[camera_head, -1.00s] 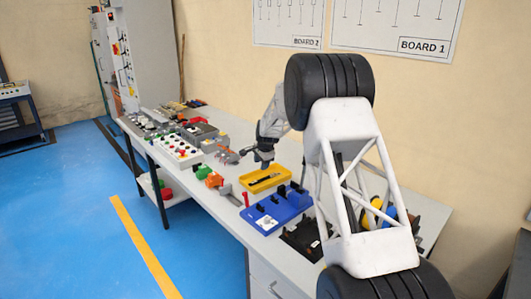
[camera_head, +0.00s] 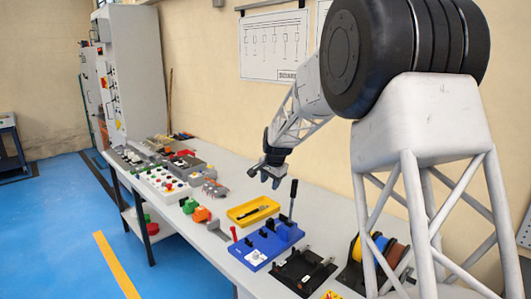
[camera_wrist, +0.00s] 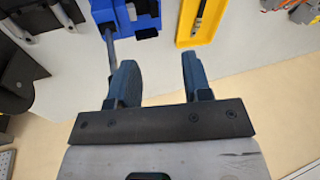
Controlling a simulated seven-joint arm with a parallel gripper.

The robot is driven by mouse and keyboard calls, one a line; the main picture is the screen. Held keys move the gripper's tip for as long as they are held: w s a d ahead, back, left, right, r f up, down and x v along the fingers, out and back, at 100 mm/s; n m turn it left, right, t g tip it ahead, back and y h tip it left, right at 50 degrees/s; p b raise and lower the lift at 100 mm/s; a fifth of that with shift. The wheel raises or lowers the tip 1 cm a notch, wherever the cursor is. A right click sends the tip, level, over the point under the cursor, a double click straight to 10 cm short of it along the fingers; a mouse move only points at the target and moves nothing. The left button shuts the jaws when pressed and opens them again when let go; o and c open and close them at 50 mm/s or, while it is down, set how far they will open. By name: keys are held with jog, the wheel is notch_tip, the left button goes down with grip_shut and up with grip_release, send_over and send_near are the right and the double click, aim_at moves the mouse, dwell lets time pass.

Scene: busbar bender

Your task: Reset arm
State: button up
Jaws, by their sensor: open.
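My gripper (camera_head: 266,178) hangs from my arm above the workbench (camera_head: 325,213), near the wall side. In the wrist view my gripper (camera_wrist: 160,80) shows two blue fingers set apart with nothing between them. The blue busbar bender (camera_head: 262,246) stands on the bench below, with its black lever (camera_head: 292,200) upright. In the wrist view the bender (camera_wrist: 138,17) is at the top, and its grey lever shaft runs down close to the left finger. A yellow tray (camera_head: 240,216) with a dark tool in it lies behind the bender. My gripper touches none of these.
A black fixture (camera_head: 300,272) sits right of the bender. Cable spools (camera_head: 380,250) stand behind my arm. A button panel (camera_head: 162,183) and orange and green parts (camera_head: 200,214) lie to the left. The air around my gripper is free.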

jog(key=s+d+r+n, duration=0.1)
jog(key=s+d+r, duration=0.3)
jog(key=s, duration=0.6)
jog(key=s+d+r+n, duration=0.1)
jog(key=s+d+r, duration=0.2)
jog(key=s, duration=0.6)
jog(key=s+d+r+n, duration=0.2)
jog(key=s+d+r, duration=0.2)
jog(key=s, duration=0.6)
jog(key=s+d+f+n, duration=0.1)
jog(key=s+d+f, duration=0.1)
jog(key=s, duration=0.8)
jog(key=s+d+f+n+h, duration=0.1)
jog(key=s, duration=0.9)
jog(key=s+d+f+n, duration=0.1)
jog(key=s+d+f, duration=0.1)
jog(key=s, duration=0.8)
jog(key=shift+s+d+f+h, duration=0.25)
jog(key=shift+d+f+h, duration=0.1)
jog(key=shift+h, duration=0.05)
